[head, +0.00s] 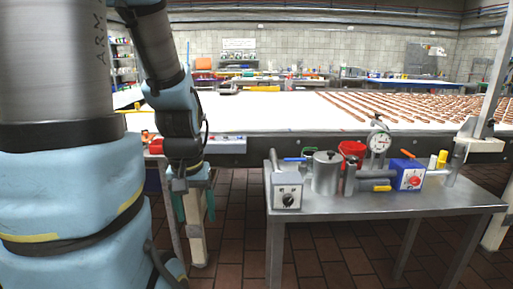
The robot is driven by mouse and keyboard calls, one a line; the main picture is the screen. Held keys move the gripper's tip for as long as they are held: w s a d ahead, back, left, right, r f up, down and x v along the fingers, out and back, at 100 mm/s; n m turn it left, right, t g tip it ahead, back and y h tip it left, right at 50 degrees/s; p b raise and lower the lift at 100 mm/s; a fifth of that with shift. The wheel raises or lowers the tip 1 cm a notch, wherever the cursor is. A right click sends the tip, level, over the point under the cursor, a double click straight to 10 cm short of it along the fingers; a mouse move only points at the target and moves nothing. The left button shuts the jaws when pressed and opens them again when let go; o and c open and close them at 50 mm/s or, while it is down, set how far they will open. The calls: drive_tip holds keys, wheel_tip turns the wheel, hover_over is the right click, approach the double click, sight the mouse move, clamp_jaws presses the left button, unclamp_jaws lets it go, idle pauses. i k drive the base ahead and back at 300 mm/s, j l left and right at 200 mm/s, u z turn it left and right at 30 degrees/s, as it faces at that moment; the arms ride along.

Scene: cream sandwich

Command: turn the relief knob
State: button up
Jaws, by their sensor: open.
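Two boxes with knobs stand on the small metal table (390,203). A grey box (287,190) at its left front corner has a dark round knob (288,199) on a pale face. A blue box (408,174) further right has a red knob (414,181) on its front. I cannot tell from labels which one is the relief knob. My gripper (195,208) hangs at the end of my arm, left of the metal table and apart from both boxes.
A metal pot (326,172), a red container (351,150), a dial gauge (379,142) and yellow-handled tools (382,188) crowd the metal table. Behind it runs a long white conveyor (275,112) with rows of brown bars (400,105). Tiled floor (235,225) lies open left of the table.

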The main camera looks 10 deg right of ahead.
sight(415, 181)
drive_tip(key=z, duration=1.1)
